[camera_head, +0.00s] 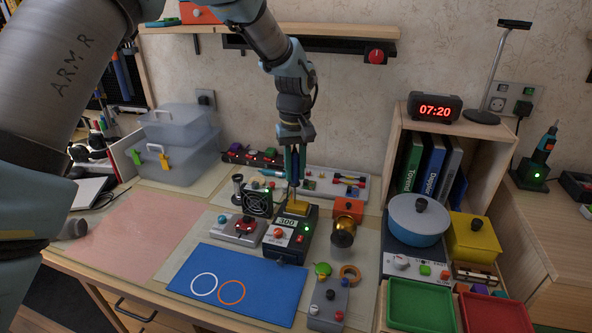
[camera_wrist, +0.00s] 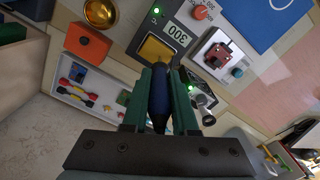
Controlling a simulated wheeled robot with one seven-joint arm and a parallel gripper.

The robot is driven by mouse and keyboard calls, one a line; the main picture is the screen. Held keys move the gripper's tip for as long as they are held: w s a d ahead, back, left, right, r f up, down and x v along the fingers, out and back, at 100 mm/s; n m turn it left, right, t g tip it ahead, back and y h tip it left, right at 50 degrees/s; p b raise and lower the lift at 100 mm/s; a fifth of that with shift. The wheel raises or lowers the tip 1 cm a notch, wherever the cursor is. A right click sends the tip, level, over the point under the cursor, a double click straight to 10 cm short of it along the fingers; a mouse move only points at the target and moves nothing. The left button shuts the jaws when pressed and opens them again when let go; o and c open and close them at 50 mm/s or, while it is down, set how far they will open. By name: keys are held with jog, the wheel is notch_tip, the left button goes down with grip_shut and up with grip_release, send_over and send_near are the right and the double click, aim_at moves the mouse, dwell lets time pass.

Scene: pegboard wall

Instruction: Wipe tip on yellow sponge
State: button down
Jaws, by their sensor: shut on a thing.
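The yellow sponge (camera_head: 298,207) sits in the top of a dark soldering station (camera_head: 289,242) with a 300 display and a lit green light. In the wrist view the yellow sponge (camera_wrist: 157,49) lies just beyond the fingertips. My gripper (camera_head: 294,178) points down above the sponge and is shut on a dark blue soldering iron (camera_wrist: 159,95). The green fingers of my gripper (camera_wrist: 160,80) clasp the iron from both sides. The iron's tip is hard to make out, so I cannot tell whether it touches the sponge.
A small fan (camera_head: 257,203) and a grey box with a red part (camera_head: 238,229) stand left of the station. A blue mat (camera_head: 243,284) with two rings lies in front. The pink mat (camera_head: 140,232) is clear.

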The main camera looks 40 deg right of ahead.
aim_at(295, 150)
jog(key=shift+r+p, duration=1.75)
jog(key=shift+r, duration=0.8)
